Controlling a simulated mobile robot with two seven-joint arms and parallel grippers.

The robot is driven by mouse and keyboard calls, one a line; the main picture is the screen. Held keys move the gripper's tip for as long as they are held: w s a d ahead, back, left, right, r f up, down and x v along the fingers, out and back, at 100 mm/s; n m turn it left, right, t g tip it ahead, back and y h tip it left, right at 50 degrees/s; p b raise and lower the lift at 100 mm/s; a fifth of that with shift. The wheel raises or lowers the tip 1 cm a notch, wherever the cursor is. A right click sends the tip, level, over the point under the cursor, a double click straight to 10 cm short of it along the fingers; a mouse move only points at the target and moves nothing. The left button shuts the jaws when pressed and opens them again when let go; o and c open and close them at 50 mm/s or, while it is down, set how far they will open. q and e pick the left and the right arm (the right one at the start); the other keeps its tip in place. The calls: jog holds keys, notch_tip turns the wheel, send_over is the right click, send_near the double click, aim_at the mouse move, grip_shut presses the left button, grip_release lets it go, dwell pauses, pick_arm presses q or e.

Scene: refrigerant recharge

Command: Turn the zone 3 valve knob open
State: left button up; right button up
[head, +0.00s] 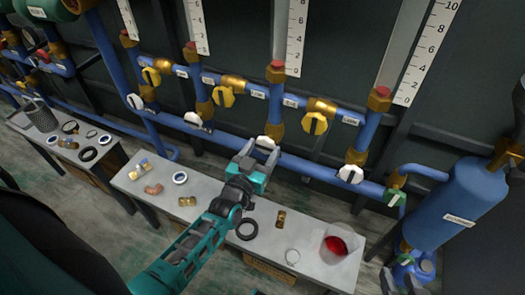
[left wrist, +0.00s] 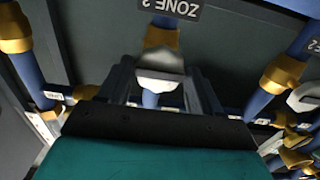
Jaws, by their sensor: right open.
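A white valve knob (head: 265,143) sits on a blue vertical pipe with brass fittings. In the left wrist view the white knob (left wrist: 160,80) lies between my left fingers, below a label (left wrist: 170,8) reading "ZONE" whose number is partly cut off at the frame's edge. My left gripper (head: 259,151) reaches over the bench to this knob, one finger on each side of it. The fingers are apart, but I cannot tell whether they press on the knob. My right gripper (head: 402,282) is open at the lower right, only partly in view.
Other white knobs (head: 350,174) and yellow knobs (head: 315,123) line the blue pipes. A bench (head: 310,215) below holds brass fittings, rings and a beaker of red liquid (head: 336,244). A blue cylinder (head: 458,203) stands at right.

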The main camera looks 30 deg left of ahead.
pick_arm(q)
jog(key=c, duration=0.7)
jog(key=n, duration=0.4)
jog(key=shift+n, duration=0.3)
jog(key=n, duration=0.4)
jog(key=shift+n, duration=0.3)
